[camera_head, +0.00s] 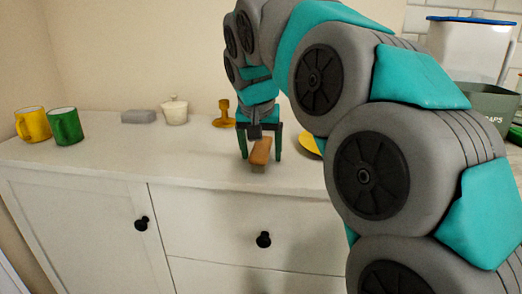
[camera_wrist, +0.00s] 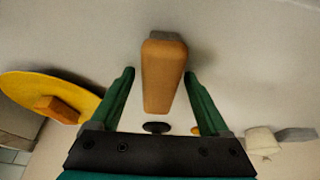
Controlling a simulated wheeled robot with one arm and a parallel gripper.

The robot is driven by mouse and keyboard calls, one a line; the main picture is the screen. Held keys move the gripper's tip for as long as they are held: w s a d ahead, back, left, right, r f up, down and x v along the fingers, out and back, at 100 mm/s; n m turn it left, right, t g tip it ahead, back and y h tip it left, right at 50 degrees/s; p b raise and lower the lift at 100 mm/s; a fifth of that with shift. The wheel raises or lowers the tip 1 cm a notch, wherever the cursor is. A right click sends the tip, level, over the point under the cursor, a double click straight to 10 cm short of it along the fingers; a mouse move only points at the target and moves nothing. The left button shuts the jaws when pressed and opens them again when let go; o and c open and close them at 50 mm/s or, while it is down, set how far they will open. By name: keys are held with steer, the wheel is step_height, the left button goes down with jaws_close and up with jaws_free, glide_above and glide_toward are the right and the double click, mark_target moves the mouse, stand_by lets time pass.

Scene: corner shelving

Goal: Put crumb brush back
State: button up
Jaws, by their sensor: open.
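The crumb brush (camera_head: 261,152) appears to be the small orange-brown block with a grey underside on the white cabinet top, near its front edge. In the wrist view the brush (camera_wrist: 163,75) lies lengthwise between my two green fingers, with a gap on each side. My gripper (camera_head: 260,158) points down over it, open, with one finger to each side; it also shows in the wrist view (camera_wrist: 159,74). I cannot tell whether the fingertips touch the cabinet top.
A yellow disc (camera_head: 307,146) lies right of my gripper, partly behind my arm. A brown stamp-shaped object (camera_head: 224,115) stands behind. A lidded white pot (camera_head: 175,111), grey block (camera_head: 138,116), green mug (camera_head: 67,127) and yellow mug (camera_head: 32,124) stand left. The front left top is clear.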

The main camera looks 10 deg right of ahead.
steer(key=v, duration=1)
steer(key=shift+r, duration=0.35)
steer(key=shift+v, duration=0.8)
steer(key=shift+s+f, duration=0.1)
